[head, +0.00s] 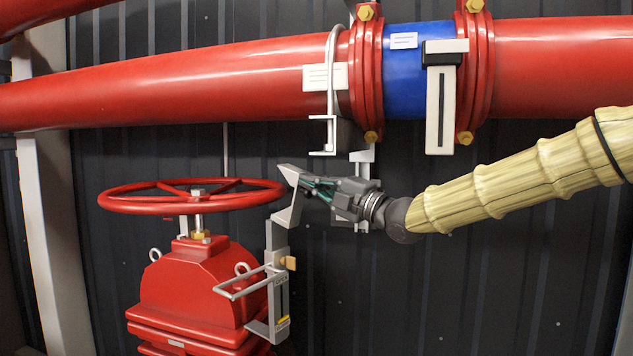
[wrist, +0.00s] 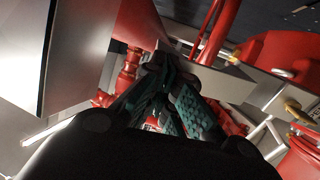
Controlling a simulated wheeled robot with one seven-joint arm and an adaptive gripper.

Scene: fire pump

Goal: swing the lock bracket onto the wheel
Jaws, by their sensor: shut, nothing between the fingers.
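The red handwheel (head: 190,207) lies flat on top of the red valve body (head: 205,275). The grey lock bracket (head: 276,243) stands upright at the valve's right side. Its bent upper part (head: 289,212) rises to the right end of the wheel rim. From this view I cannot tell whether it touches the rim. My gripper (head: 303,182) reaches in from the right, with its fingertips at the bracket's upper end. In the wrist view my gripper (wrist: 163,65) has its teal-padded fingers drawn together, nothing held between them. Contact with the bracket is unclear.
A large red pipe (head: 200,92) with a blue section (head: 404,75) runs above my gripper. A grey hanging bracket (head: 331,140) sits just above my gripper. A wire handle (head: 245,283) projects beside the lock bracket. The dark wall (head: 480,270) below my arm is clear.

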